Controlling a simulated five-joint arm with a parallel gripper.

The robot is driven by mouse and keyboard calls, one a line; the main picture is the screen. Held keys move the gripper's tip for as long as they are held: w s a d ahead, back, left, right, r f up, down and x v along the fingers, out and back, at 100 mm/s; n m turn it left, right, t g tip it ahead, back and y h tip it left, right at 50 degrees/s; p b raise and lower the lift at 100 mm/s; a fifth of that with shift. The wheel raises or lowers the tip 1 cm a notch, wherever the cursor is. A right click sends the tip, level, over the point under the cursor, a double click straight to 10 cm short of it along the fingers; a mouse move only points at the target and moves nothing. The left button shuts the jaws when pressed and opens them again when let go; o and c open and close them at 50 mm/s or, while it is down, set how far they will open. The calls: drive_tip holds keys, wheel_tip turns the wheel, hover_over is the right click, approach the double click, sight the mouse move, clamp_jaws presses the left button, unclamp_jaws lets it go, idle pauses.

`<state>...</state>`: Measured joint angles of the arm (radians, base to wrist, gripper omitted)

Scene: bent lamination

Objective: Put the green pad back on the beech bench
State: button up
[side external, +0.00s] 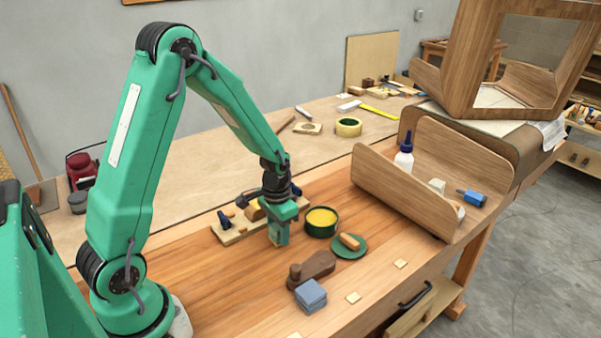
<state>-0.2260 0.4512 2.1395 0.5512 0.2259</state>
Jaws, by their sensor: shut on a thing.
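My gripper (279,236) points down over the beech bench (215,284), left of a round dark green tin with yellow contents (321,220). Its jaws are shut on a small green and tan piece, mostly hidden by the green fingers. I cannot tell whether this is the green pad, or whether it touches the bench. A flat round green disc (362,252) lies on the bench right of the tin, with a tan block (349,241) on top.
A board with clamps (230,236) lies behind my gripper. A brown wooden tool (312,269) and a blue-grey block (310,295) lie in front. A bent wood shell (385,190) holds a glue bottle (404,158) at right. The front left bench is clear.

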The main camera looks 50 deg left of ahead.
drive_tip(key=shift+f, duration=0.15)
drive_tip(key=o, duration=0.9)
wheel_tip(320, 180, up, 12)
drive_tip(key=shift+r, duration=0.15)
idle(0.8)
